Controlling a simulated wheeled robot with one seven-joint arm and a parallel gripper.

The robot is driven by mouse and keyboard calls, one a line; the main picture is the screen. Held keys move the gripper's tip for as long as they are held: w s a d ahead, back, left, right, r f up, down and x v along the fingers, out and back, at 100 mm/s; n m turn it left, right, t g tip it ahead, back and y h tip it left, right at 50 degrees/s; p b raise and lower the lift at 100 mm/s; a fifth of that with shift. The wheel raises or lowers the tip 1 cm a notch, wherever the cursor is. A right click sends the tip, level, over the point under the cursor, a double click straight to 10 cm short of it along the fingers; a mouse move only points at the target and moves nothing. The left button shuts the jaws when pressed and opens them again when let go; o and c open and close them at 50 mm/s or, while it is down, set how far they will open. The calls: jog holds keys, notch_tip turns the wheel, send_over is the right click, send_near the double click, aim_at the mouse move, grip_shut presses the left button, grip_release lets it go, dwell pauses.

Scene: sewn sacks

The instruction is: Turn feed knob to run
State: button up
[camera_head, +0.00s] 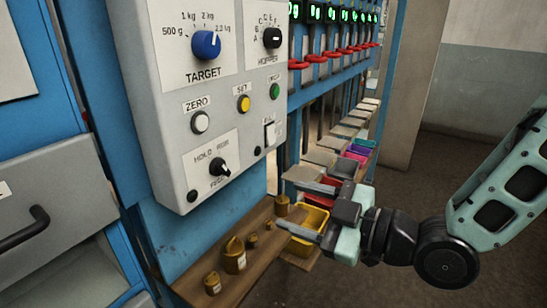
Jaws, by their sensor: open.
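The feed knob (219,167) is a small black knob with a pale mark, on a white plate low on the grey control panel (175,150). HOLD and RUN are printed above it; the label below it is hard to read. Which word the knob's mark points at is too small to tell. My gripper (288,204) is to the right of the panel and lower than the knob, apart from it. Its two flat fingers are spread and point left, with nothing held between them.
A wooden shelf (262,265) below the panel carries several brass weights (234,255). A yellow bin (308,221) lies behind my fingers. The panel also holds a blue target knob (206,44), a hopper knob (272,38) and buttons. Open floor lies at right.

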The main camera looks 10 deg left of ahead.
aim_at(225, 169)
jog(key=shift+y, duration=0.4)
jog(key=p+x, duration=0.2)
jog(key=x, duration=0.3)
jog(key=w+p+x, duration=0.1)
jog(key=x, duration=0.5)
jog(key=r+p+x, duration=0.1)
jog(key=p+x, duration=0.1)
jog(key=x, duration=0.3)
jog(key=shift+w+a+r+p, duration=0.1)
jog(key=shift+w+p, duration=0.2)
jog(key=shift+p, duration=0.05)
jog(key=c, duration=1)
